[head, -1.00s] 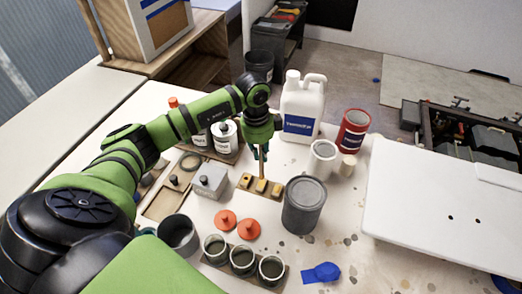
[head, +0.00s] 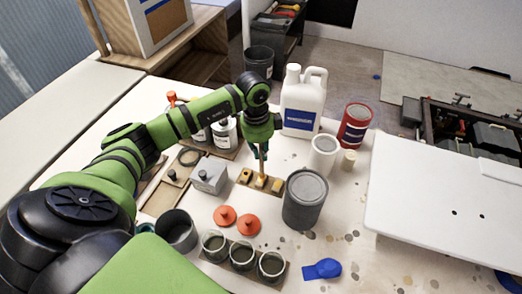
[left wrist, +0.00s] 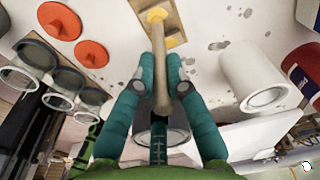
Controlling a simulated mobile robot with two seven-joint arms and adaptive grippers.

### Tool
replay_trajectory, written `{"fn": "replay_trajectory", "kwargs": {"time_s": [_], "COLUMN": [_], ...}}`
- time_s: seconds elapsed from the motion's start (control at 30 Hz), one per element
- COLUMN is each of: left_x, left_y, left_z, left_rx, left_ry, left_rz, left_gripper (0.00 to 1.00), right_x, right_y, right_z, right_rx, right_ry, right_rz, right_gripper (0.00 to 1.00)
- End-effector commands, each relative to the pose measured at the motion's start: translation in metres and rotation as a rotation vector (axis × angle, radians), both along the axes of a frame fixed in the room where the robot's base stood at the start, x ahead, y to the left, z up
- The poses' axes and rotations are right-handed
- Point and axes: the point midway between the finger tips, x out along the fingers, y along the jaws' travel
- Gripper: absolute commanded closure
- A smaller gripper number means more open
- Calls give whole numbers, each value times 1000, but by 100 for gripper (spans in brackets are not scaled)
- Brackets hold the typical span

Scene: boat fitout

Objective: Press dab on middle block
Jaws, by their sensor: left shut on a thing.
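My left gripper (head: 261,151) is shut on a slim wooden dab stick (head: 262,168). It holds the stick roughly upright, with its lower end at the middle block (head: 262,183) on a small wooden board (head: 240,182). The left block (head: 246,175) and right block (head: 276,187) sit either side, yellowish on top. In the left wrist view, the stick (left wrist: 160,75) runs between the two teal fingers (left wrist: 162,68) to the board, its far end at a yellow patch (left wrist: 157,15). I cannot tell whether the tip presses on the block. My right gripper is not in view.
A grey can (head: 304,200) stands close right of the board, and a grey box (head: 209,177) is to its left. A white jug (head: 301,105), white cup (head: 323,156) and red can (head: 355,125) are behind. Orange lids (head: 247,224) and open jars (head: 242,254) are in front.

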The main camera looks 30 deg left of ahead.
Motion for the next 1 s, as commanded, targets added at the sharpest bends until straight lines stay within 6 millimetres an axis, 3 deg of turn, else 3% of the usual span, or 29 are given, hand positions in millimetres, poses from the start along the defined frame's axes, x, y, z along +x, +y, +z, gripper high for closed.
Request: {"fn": "replay_trajectory", "kwargs": {"time_s": [1.0], "left_x": [0], "left_y": [0], "left_z": [-11], "left_rx": [0], "left_ry": [0], "left_rz": [0], "left_gripper": [100], "right_x": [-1], "right_y": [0], "right_z": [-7], "right_rx": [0], "right_ry": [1], "right_rz": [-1], "right_gripper": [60]}}
